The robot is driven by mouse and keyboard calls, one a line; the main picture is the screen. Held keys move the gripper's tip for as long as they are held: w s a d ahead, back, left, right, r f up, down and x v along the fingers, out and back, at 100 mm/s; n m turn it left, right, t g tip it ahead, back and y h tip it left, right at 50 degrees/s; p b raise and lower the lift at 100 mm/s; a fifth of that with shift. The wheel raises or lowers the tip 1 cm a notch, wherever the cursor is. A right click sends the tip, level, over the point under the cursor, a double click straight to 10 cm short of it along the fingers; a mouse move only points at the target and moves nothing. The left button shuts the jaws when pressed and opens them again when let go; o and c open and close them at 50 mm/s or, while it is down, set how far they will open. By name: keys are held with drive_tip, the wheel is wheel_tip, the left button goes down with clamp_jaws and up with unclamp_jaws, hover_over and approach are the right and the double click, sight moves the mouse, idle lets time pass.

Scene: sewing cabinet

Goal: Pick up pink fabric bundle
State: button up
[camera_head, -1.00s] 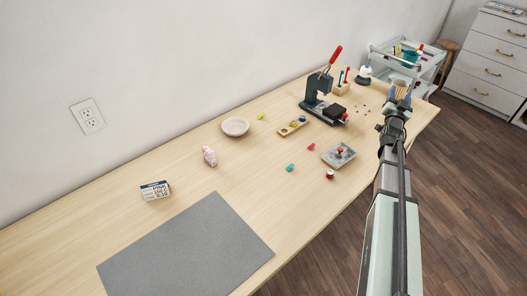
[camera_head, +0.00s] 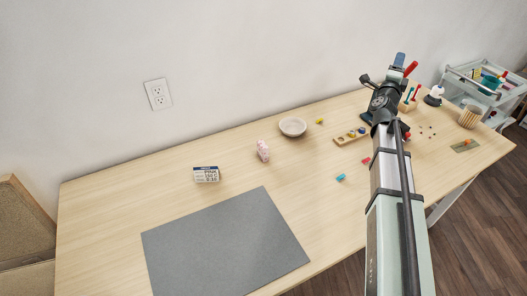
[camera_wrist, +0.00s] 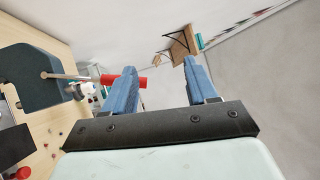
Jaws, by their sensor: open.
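The pink fabric bundle (camera_head: 262,150) stands on the wooden table in the head view, behind the grey mat and left of the round dish. It looks like a small pink and white patterned roll. My gripper (camera_head: 401,60) is raised over the right part of the table, far to the right of the bundle. In the wrist view, the two blue fingers of my gripper (camera_wrist: 160,88) are spread apart with nothing between them. The bundle is not in the wrist view.
A grey mat (camera_head: 226,248) covers the table's front left. A labelled box (camera_head: 207,174), a round dish (camera_head: 293,127) and a wooden block with holes (camera_head: 350,137) stand near the bundle. A press with a red handle (camera_wrist: 30,78) is close to my gripper. A white cart (camera_head: 487,88) stands behind right.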

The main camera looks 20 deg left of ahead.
drive_tip(key=s+a+f+m+g+y, duration=0.1)
drive_tip(key=s+a+f+y, duration=0.1)
drive_tip(key=a+f+y, duration=0.3)
drive_tip(key=s+a+f+g, duration=0.1)
drive_tip(key=s+a+f, duration=0.1)
drive_tip(key=a, duration=0.6)
drive_tip(key=m+g+y, duration=0.6)
drive_tip(key=g+y, duration=0.2)
drive_tip(key=g, duration=0.1)
approach(263, 144)
drive_tip(key=w+a, duration=0.4)
drive_tip(key=w, duration=0.1)
drive_tip(key=shift+s+d+f, duration=0.25)
drive_tip(key=shift+s+f, duration=0.2)
drive_tip(key=shift+s, duration=0.1)
drive_tip(key=shift+s+d+f, duration=0.3)
drive_tip(key=shift+s+f, duration=0.15)
drive_tip(key=shift+s, duration=0.1)
drive_tip(key=shift+x, duration=3.75)
drive_tip(key=shift+c, duration=0.3)
drive_tip(key=c, duration=1)
drive_tip(key=shift+o, duration=0.2)
drive_tip(key=shift+r, duration=0.15)
